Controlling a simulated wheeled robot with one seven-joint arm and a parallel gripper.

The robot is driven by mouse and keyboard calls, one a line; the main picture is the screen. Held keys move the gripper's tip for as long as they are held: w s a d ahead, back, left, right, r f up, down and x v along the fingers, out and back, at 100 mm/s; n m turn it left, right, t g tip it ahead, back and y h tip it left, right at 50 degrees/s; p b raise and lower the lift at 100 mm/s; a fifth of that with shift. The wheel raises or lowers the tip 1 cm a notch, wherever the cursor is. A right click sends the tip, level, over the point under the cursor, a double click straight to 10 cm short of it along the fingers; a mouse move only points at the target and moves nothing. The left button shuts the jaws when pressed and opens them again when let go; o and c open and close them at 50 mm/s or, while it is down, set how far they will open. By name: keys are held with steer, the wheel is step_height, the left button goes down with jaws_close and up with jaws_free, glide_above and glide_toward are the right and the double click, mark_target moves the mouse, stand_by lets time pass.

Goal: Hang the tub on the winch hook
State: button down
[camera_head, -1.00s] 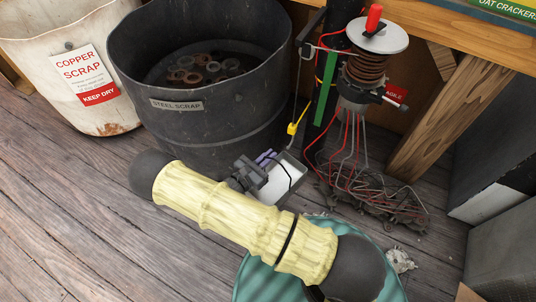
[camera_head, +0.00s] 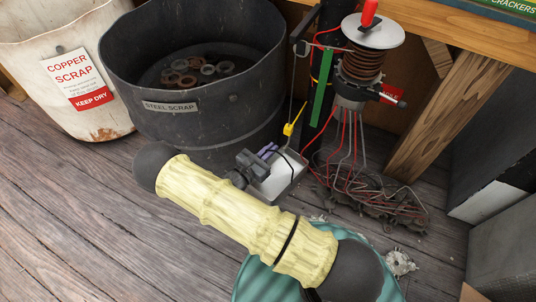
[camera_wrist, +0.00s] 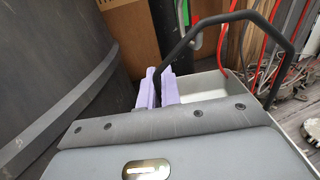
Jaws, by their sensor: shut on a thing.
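The tub (camera_head: 290,182) is a small, shallow, pale grey-white box with a thin black bail handle. It shows in the wrist view (camera_wrist: 203,87), with the handle (camera_wrist: 226,18) arching above it. My gripper (camera_head: 268,152) has purple fingers (camera_wrist: 157,90), shut on the handle's left side. A thin line hangs from the winch post to a yellow piece (camera_head: 290,129), seemingly the hook's block, just above and behind the tub. A grey curved piece (camera_wrist: 196,40) inside the handle's outline may be the hook; I cannot tell whether it touches the handle.
The dark steel scrap bin (camera_head: 190,125) stands close left of the tub. The winch drum (camera_head: 365,65) stands right of the line, with red and grey wires running down to a tangled pile (camera_head: 385,210). A wooden bench leg (camera_head: 440,115) stands farther right. Floor is clear at left.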

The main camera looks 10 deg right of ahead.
steer(key=w+d+b, duration=0.1)
steer(key=w+d+f+b, duration=0.1)
steer(key=w, duration=0.1)
steer(key=w+d+f+b, duration=0.1)
steer(key=shift+w+d, duration=0.15)
steer(key=shift+w, duration=0.1)
stand_by(0.8)
steer(key=shift+f, duration=0.15)
stand_by(0.6)
steer(key=c, duration=1.5)
jaws_free()
steer(key=p+v, duration=0.7)
steer(key=v, duration=1)
steer(key=shift+s+a, duration=0.15)
steer(key=shift+a, duration=0.1)
